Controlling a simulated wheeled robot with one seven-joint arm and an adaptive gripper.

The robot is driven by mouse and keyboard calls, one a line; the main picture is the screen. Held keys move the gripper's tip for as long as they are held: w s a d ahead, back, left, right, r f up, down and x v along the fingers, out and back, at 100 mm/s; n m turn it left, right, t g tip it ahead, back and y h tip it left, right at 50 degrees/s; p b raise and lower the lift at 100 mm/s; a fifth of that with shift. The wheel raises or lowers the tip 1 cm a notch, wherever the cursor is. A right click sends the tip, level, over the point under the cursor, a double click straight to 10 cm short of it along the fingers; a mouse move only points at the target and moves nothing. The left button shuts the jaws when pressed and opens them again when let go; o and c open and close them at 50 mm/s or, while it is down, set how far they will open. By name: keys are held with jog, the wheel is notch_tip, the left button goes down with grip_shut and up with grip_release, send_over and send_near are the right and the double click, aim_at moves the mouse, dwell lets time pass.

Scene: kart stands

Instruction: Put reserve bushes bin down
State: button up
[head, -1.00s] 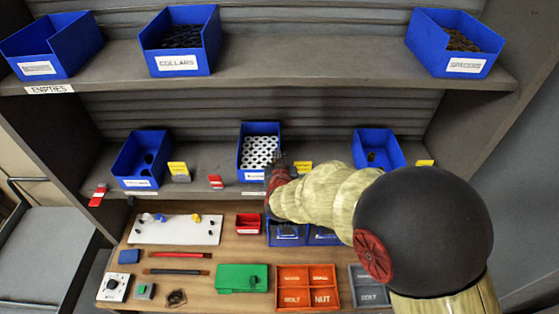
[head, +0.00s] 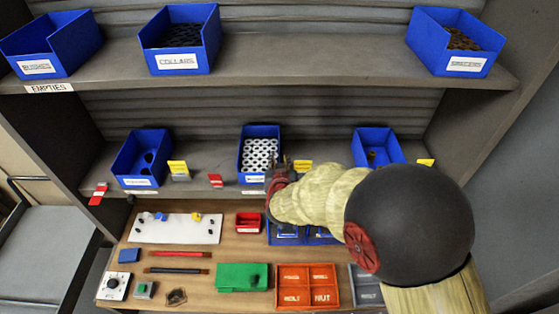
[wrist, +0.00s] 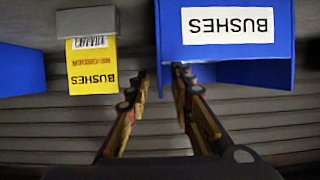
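The blue bushes bin (head: 259,177), full of white ring-shaped pieces, stands on the middle shelf (head: 215,190). Its front with the BUSHES label (wrist: 228,25) shows upside down in the wrist view. My gripper (head: 283,165) is at the bin's front right corner. In the wrist view the two fingers (wrist: 160,80) are apart, with the bin's side wall edge between them and a gap showing beside it. The fingers look open; any contact with the wall is hard to tell. Another blue bin (head: 36,67) stands at the upper left above the EMPTIES label.
A yellow BUSHES card (wrist: 91,66) stands close beside the fingers. Blue bins stand left (head: 141,182) and right (head: 372,135) on the same shelf. The collars bin (head: 178,62) and another bin (head: 463,65) are above. The worktop below holds trays (head: 308,292) and tools.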

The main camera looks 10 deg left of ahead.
jog(key=shift+r, duration=0.2)
jog(key=b+v, duration=0.1)
jog(key=v, duration=1.1)
jog(key=shift+r, duration=0.1)
